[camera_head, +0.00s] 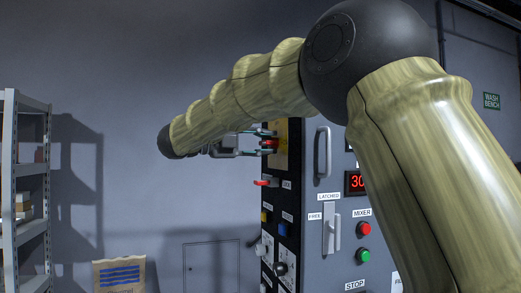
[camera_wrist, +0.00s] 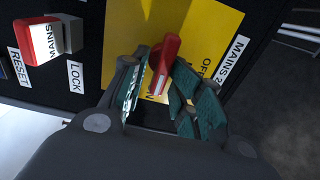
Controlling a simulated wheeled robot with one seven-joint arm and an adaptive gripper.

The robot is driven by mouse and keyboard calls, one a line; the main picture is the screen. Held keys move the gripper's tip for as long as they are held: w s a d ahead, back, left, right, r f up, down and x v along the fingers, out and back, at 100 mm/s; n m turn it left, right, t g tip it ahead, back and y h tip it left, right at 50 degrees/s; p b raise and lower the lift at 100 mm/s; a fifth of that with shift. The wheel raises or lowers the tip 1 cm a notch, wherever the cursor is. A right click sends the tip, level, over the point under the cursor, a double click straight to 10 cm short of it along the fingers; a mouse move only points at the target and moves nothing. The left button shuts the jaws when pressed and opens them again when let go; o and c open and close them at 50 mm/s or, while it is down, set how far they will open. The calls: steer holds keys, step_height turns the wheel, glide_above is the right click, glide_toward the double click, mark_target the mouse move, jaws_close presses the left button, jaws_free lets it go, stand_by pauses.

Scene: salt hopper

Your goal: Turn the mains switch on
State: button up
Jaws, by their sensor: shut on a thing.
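The mains switch is a red rotary handle (camera_wrist: 168,58) on a yellow plate (camera_wrist: 128,28) in the wrist view, beside a label (camera_wrist: 232,58) reading "MAINS 2". It lies slanted, its near end with a white mark between my fingers. An "OF…" label (camera_wrist: 203,65) is to its right; another label below is mostly hidden by my fingers. My gripper (camera_wrist: 160,80) is shut on the red handle. In the head view, my gripper (camera_head: 267,140) is at the left face of the cabinet (camera_head: 312,210), around the red handle (camera_head: 270,146).
A red-and-white part (camera_wrist: 45,40) marked "MAINS" sits left of the plate, near labels "LOCK" (camera_wrist: 76,75) and "RESET" (camera_wrist: 19,65). It also sticks out below my gripper in the head view (camera_head: 264,183). A shelf rack (camera_head: 30,180) stands far left; a paper sack (camera_head: 119,275) is lower left.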

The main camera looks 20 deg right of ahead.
steer(key=shift+d+f, duration=0.15)
steer(key=shift+d, duration=0.2)
steer(key=o, duration=0.6)
steer(key=shift+c, duration=0.2)
steer(key=shift+o, duration=0.3)
steer(key=shift+d, duration=0.3)
steer(key=shift+a, duration=0.1)
steer(key=shift+a, duration=0.25)
steer(key=a, duration=1.1)
steer(key=shift+s+a, duration=0.25)
steer(key=shift+a, duration=0.15)
steer(key=shift+a, duration=0.15)
